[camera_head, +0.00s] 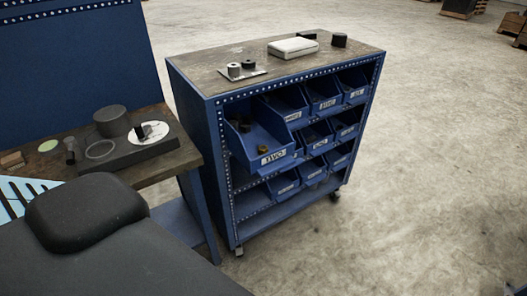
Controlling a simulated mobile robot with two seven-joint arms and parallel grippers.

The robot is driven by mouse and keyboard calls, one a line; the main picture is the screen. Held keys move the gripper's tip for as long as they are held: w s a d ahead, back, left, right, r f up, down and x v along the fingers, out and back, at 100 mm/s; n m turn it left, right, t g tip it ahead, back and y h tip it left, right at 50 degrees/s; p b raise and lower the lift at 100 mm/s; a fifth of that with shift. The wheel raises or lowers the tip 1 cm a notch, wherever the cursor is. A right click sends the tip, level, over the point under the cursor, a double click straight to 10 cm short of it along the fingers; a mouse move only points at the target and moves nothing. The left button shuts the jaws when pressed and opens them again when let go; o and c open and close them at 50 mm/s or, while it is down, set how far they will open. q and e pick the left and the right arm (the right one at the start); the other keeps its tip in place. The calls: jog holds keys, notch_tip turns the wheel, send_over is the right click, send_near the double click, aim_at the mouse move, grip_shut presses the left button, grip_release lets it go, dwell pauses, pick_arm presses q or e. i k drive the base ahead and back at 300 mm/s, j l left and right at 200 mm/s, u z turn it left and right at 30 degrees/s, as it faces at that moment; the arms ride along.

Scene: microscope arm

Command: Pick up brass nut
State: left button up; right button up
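A small brass-coloured piece (262,149), which looks like the brass nut, lies low in the front of a blue bin (270,161). This bin sits at the upper left of the shelf cart, sticks out further than the others and has a white label on its front. A darker small piece (245,124) lies further back in the same bin; its kind is too small to tell. Neither of my grippers shows in this view.
The blue cart (212,150) holds several labelled bins. On its top are a white box (292,47), a black cylinder (339,40) and a small plate with parts (242,71). A workbench (172,165) with a dark round part (112,121) stands left.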

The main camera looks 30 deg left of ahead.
aim_at(262, 149)
jog(key=i+j+u, duration=0.15)
jog(key=j+u, duration=0.35)
jog(key=i+j+u, duration=0.15)
jog(key=u, duration=0.3)
jog(key=i+j, duration=0.05)
jog(key=j, duration=0.05)
